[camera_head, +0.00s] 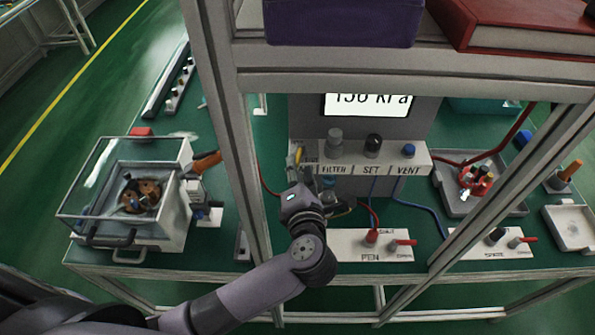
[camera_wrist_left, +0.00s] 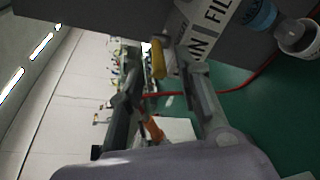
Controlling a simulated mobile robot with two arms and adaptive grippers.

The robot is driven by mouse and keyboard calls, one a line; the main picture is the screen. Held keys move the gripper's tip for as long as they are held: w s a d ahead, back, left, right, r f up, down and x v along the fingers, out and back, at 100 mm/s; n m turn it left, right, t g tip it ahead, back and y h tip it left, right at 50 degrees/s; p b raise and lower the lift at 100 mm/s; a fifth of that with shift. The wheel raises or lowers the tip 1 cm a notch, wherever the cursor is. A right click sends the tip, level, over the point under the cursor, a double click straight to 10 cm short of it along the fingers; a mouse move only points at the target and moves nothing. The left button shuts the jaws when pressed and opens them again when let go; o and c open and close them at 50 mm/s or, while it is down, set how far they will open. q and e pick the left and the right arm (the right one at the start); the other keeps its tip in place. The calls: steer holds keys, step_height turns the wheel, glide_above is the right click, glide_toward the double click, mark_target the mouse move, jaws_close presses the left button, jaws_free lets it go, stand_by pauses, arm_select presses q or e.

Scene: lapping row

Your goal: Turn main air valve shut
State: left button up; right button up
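The main air valve's yellow handle (camera_head: 298,156) shows at the left end of the grey panel, beside the FILTER label. In the left wrist view the yellow handle (camera_wrist_left: 158,60) stands next to a white label partly reading "AIN". My left gripper (camera_head: 306,178) is in front of the panel, just below the handle. In the left wrist view its two fingers (camera_wrist_left: 160,75) are spread, with the handle near or between their tips. I see no clear contact. The valve body is mostly hidden behind my gripper. My right gripper is not in view.
The panel (camera_head: 437,158) also has FILTER, SET and VENT fittings under a display reading about 150 kPa. A shelf post (camera_head: 228,120) stands left of my gripper. A clear-lidded box (camera_head: 120,215) is at left. Red and blue hoses run near white plates (camera_head: 350,250).

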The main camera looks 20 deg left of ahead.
arm_select(q)
steer(key=shift+w+a+f, duration=0.1)
steer(key=shift+w+a, duration=0.05)
steer(key=shift+w, duration=0.2)
jaws_close()
stand_by(0.4)
